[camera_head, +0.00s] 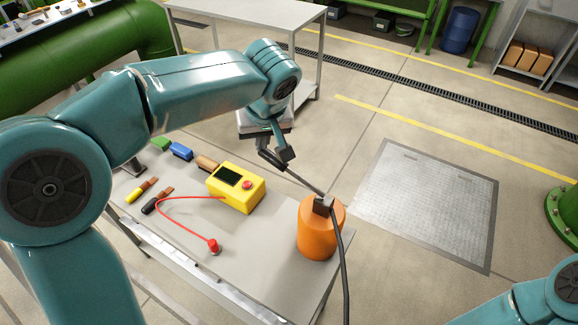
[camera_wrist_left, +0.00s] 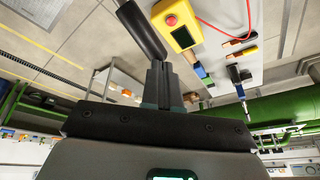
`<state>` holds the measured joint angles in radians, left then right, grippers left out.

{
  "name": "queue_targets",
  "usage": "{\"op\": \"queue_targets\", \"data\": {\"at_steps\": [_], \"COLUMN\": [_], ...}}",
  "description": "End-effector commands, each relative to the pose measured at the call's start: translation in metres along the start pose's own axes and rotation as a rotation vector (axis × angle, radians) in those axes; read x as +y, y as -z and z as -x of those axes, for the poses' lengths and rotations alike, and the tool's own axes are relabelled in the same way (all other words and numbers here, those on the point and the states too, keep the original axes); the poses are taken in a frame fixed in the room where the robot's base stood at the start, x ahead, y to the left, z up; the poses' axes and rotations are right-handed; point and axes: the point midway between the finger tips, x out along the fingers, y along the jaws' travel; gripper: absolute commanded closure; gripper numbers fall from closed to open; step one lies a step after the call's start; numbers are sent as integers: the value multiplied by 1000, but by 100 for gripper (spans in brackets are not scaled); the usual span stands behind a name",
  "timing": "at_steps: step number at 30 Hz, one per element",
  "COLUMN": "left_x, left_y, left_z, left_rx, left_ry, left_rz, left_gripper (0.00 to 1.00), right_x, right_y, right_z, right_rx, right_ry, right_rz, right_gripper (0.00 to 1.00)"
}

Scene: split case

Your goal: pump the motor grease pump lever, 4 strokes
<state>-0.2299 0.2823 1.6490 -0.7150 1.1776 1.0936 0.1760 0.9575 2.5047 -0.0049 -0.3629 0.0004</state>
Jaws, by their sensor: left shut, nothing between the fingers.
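The grease pump (camera_head: 317,232) is an orange cylinder with a dark head, standing at the right end of the grey bench. Its dark lever (camera_head: 300,182) slopes up and left from the head to my left gripper (camera_head: 277,157). In the left wrist view the lever's thick black grip (camera_wrist_left: 140,30) lies just beyond the closed fingertips (camera_wrist_left: 160,72). The left gripper is shut with nothing between its fingers; I cannot tell whether it touches the lever. My right gripper is out of view; only part of the right arm shows at lower right.
A yellow box (camera_head: 236,190) with a red button and a red cable stands on the bench (camera_head: 255,258), left of the pump. Several small tools and coloured blocks lie farther left. A black hose (camera_head: 346,265) hangs from the pump head. Open floor lies to the right.

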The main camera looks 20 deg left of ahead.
Motion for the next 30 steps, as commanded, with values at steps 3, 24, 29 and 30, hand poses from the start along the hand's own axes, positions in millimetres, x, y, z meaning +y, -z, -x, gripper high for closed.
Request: {"op": "queue_targets", "data": {"at_steps": [3,24,29,30], "left_x": [0,0,0,0], "left_y": [-2,-12,-14,-15], "left_z": [-7,-38,-45,-46], "left_rx": [0,-1,-1,-1], "left_ry": [0,0,0,0], "left_rz": [0,0,0,0], "left_gripper": [100,100,100,100], "right_x": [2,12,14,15], "right_y": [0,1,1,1], "right_z": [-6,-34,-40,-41], "right_rx": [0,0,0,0], "right_ry": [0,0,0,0], "right_rz": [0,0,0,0], "right_gripper": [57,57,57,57]}}
